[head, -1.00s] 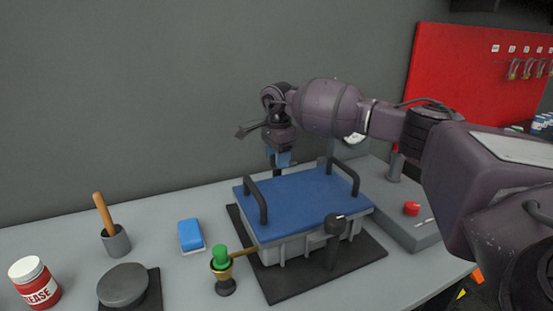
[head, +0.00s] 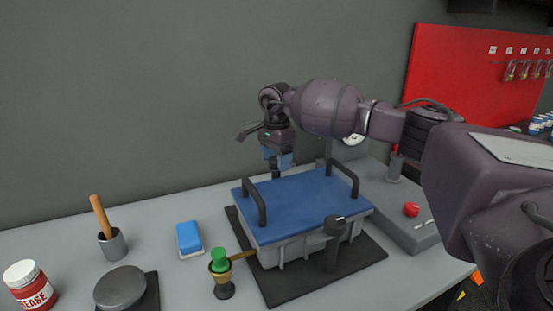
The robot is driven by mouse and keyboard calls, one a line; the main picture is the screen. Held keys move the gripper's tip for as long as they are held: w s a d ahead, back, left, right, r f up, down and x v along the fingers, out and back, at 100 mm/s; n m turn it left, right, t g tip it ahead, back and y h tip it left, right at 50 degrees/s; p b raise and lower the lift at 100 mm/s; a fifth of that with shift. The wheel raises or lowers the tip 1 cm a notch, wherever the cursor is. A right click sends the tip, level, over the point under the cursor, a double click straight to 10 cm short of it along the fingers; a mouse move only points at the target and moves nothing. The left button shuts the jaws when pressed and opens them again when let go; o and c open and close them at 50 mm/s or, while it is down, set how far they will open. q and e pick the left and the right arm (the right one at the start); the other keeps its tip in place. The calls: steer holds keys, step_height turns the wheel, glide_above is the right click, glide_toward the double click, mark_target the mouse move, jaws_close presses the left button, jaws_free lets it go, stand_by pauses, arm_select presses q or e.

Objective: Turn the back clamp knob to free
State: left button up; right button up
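A grey box with a blue lid (head: 300,205) and two dark handles sits on a dark mat (head: 283,291). A dark front clamp knob (head: 335,225) with a white mark stands at the box's front side. My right gripper (head: 277,170) points down at the back edge of the box, behind the lid. The back clamp knob is hidden there by the gripper and the lid, and I cannot tell whether the fingers are around it or how far they are apart. My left gripper is not in view.
On the bench are a grease jar (head: 31,287), a grey cup with a wooden handle (head: 112,243), a round grey disc (head: 120,287), a blue sponge block (head: 189,237) and a green-topped brass cup (head: 220,265). A console with a red button (head: 411,209) stands right.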

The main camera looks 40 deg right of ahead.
steer(key=shift+o, duration=0.2)
steer(key=shift+r, duration=0.35)
step_height(320, 180, up, 10)
steer(key=shift+p, duration=0.45)
